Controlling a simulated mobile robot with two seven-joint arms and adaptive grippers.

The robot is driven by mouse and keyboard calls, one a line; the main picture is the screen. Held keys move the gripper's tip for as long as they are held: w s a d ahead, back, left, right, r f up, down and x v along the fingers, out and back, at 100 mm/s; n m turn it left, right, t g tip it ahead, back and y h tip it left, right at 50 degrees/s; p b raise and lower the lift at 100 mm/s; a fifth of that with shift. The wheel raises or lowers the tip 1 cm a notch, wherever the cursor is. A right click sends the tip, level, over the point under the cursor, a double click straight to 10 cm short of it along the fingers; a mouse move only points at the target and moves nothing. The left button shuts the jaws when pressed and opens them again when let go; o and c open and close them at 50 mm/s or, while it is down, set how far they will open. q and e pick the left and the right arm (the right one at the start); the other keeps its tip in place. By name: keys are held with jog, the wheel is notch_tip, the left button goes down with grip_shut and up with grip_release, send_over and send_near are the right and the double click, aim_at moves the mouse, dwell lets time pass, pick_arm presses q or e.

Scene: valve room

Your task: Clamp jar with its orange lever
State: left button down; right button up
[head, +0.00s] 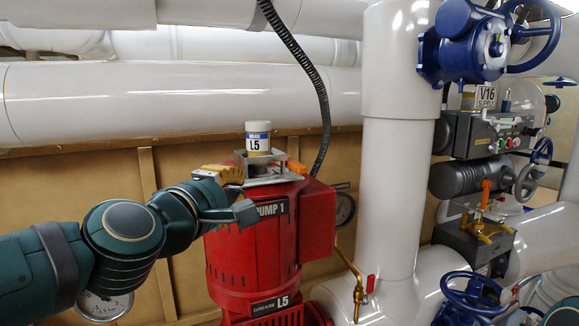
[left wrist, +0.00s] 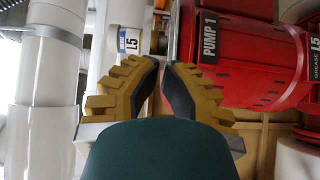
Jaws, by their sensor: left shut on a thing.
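The jar (head: 258,138), white with a yellow band and an L5 label, stands upright in the metal clamp (head: 268,180) on top of the red pump. The jar also shows in the left wrist view (left wrist: 130,40). The orange lever (head: 297,167) shows at the clamp's right side, low beside the jar. My left gripper (head: 236,174) is at the clamp's left edge. In the left wrist view its tan fingers (left wrist: 163,68) are closed on the thin clamp edge between jar and pump; the exact contact is partly hidden. My right gripper is not in view.
The red pump (head: 255,260), marked PUMP 1, stands below the clamp. A black hose (head: 308,75) hangs behind the jar.

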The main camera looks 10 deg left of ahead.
pick_arm(q)
jog(key=shift+s+r, duration=0.3)
jog(key=shift+r, duration=0.2)
send_near(282, 164)
jog(key=shift+w+a+r+b, duration=0.15)
jog(key=shift+w+r+b, duration=0.1)
jog(key=shift+w, duration=0.15)
jog(key=shift+w+a+r+b, duration=0.15)
jog(key=shift+w+a+r, duration=0.1)
jog(key=shift+w, duration=0.1)
jog(key=w+d, duration=0.1)
jog(key=w+d+p, duration=0.1)
jog(key=d, duration=0.1)
jog(key=shift+w+d+r, duration=0.1)
jog(key=shift+w+d, duration=0.15)
jog(key=shift+w, duration=0.05)
jog(key=shift+d+n+y, duration=0.1)
jog(key=shift+n+y, duration=0.2)
jog(key=shift+d, duration=0.1)
